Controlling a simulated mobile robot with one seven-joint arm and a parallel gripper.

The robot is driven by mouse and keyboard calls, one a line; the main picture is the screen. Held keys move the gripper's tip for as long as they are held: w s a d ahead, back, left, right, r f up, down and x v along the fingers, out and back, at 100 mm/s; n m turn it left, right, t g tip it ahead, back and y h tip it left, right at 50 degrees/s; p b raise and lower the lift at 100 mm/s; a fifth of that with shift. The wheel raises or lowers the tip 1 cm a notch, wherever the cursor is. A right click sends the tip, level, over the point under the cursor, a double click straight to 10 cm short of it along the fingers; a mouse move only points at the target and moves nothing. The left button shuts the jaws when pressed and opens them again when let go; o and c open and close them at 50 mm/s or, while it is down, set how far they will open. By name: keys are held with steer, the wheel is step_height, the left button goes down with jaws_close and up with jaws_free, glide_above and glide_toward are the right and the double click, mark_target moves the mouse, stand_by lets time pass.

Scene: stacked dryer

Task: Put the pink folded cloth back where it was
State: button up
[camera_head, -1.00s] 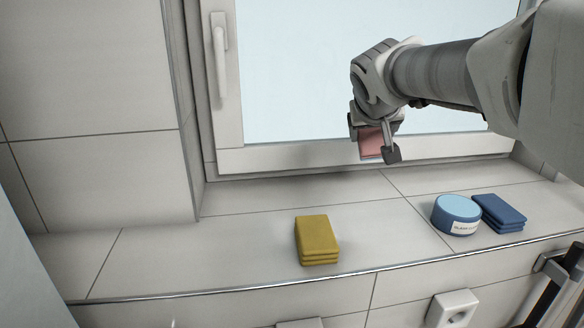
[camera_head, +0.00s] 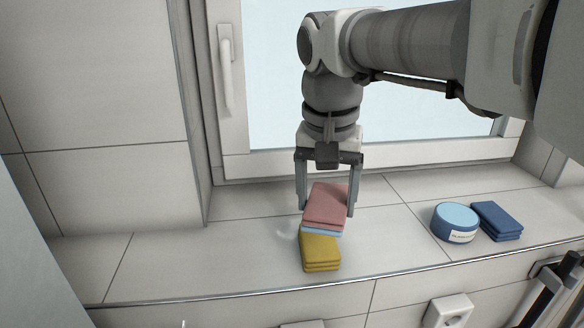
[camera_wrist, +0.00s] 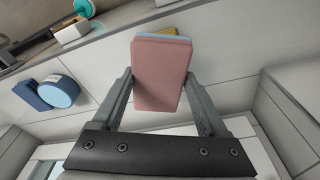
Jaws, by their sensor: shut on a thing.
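My gripper (camera_head: 327,211) is shut on the pink folded cloth (camera_head: 327,203), with one finger on each side of it. A light blue layer (camera_head: 322,231) shows along the pink cloth's lower near edge. The pink cloth (camera_wrist: 161,75) also fills the space between the fingers in the wrist view, with light blue and a strip of yellow behind its far edge. A yellow folded cloth (camera_head: 320,254) lies on the tiled ledge. The pink cloth overlaps its back part in the head view; I cannot tell whether they touch.
A round blue tub (camera_head: 454,222) with a light blue lid and a dark blue folded cloth (camera_head: 497,221) stand together on the ledge (camera_head: 240,238) at the right. The window frame (camera_head: 236,165) rises behind. The ledge left of the yellow cloth is clear.

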glide_above(261, 260)
steer(key=f, duration=0.6)
steer(key=shift+s+f, duration=0.25)
steer(key=shift+s, duration=0.05)
steer(key=shift+f, duration=2.05)
steer(key=shift+f, duration=0.1)
steer(key=shift+f, duration=0.15)
steer(key=o, duration=1.1)
steer(key=shift+r, duration=0.2)
